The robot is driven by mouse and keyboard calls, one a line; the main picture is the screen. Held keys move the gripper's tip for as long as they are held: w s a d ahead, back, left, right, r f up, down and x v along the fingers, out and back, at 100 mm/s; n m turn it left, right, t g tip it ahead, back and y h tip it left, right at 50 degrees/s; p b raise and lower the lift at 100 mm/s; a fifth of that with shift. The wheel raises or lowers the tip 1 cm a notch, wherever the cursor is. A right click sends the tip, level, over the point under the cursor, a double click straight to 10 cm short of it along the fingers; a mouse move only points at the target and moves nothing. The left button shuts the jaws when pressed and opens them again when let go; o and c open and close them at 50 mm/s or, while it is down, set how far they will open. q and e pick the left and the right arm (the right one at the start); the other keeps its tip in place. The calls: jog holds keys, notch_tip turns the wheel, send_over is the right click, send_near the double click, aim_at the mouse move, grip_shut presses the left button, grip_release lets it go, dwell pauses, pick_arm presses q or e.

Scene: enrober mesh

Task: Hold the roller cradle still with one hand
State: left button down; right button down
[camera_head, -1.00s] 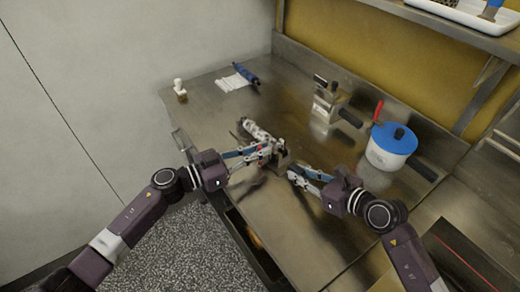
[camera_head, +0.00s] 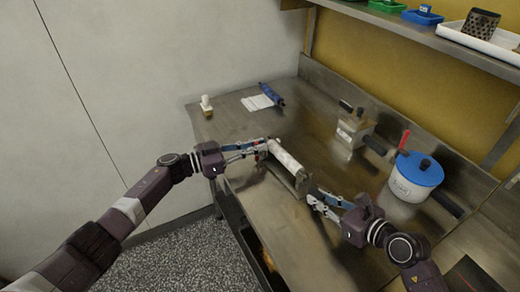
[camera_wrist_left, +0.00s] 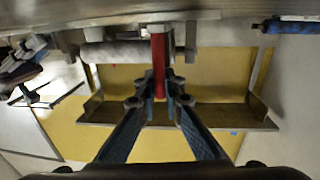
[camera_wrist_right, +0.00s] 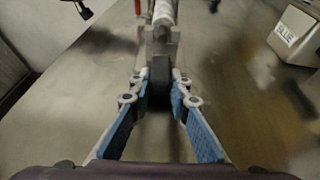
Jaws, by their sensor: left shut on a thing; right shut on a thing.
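The roller cradle (camera_head: 302,184) is a grey metal frame on the steel bench, carrying a pale cylindrical roller (camera_head: 286,158). The roller also shows in the left wrist view (camera_wrist_left: 122,52). My left gripper (camera_head: 264,146) is at the far end of the cradle, shut on a red upright handle (camera_wrist_left: 158,60) beside the roller's end. My right gripper (camera_head: 312,197) is at the near end, shut on a dark block (camera_wrist_right: 160,70) at the cradle's end. The fingers partly hide that block.
A white pot with a blue lid (camera_head: 415,178) and a metal box with dark handles (camera_head: 354,130) stand to the right. A blue roller (camera_head: 271,93), a white cloth (camera_head: 256,103) and a small white-topped item (camera_head: 206,104) lie at the back. The left bench is mostly clear.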

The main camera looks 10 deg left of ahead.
pick_arm(q)
jog(key=shift+w+a, duration=0.2)
jog(key=shift+a, duration=0.15)
jog(key=c, duration=2.2)
grip_release()
jog(key=shift+c, duration=0.2)
jog(key=shift+o, duration=1)
jog(key=shift+d, duration=0.1)
jog(key=v, duration=1.2)
jog(key=shift+s, duration=0.15)
